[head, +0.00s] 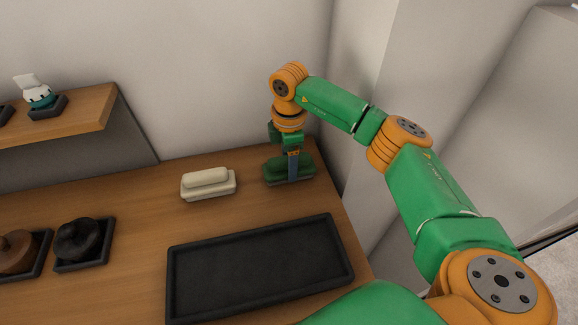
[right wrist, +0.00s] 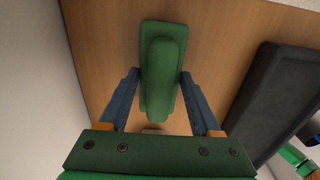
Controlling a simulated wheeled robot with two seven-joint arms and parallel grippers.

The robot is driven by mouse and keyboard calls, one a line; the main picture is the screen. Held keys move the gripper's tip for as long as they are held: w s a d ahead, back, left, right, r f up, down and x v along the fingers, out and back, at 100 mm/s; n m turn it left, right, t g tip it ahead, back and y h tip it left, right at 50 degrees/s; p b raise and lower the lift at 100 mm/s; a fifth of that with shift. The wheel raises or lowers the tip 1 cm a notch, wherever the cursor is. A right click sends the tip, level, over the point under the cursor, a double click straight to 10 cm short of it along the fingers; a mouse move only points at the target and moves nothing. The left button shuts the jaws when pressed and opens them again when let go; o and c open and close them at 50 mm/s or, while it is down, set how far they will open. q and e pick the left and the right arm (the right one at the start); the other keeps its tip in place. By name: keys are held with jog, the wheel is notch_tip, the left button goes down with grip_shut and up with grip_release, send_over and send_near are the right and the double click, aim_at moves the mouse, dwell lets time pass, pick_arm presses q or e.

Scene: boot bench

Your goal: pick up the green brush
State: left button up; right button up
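The green brush (head: 275,169) lies at the back right of the wooden bench top, near the wall, in the head view. It also shows in the right wrist view (right wrist: 160,70), with its long raised grip running between the fingers. My right gripper (head: 293,177) points down over the brush and hides part of it. In the right wrist view its blue fingers (right wrist: 160,76) stand apart, one on each side of the brush grip, with a small gap at the left finger. The right gripper looks open. My left gripper is not in view.
A cream brush (head: 207,182) lies left of the green one. A black tray (head: 260,269) lies in front. Brown (head: 17,252) and black (head: 77,239) round-topped objects sit in dark holders at left. A shelf (head: 85,117) holds a small figure (head: 38,94).

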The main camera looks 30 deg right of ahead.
aim_at(279, 174)
jog(key=c, duration=0.6)
jog(key=shift+w, duration=0.1)
jog(key=shift+c, duration=0.2)
jog(key=shift+r+b, duration=0.4)
jog(key=a+r, duration=0.1)
jog(key=r, duration=0.1)
jog(key=a+r+b, duration=0.1)
jog(key=r, duration=0.1)
jog(key=s+a+r+b, duration=0.1)
jog(key=r, duration=0.1)
jog(key=s+a+r, duration=0.3)
jog(key=a+r, duration=0.3)
jog(key=a, duration=0.4)
jog(key=shift+s+a, duration=0.15)
jog(key=shift+s, duration=0.2)
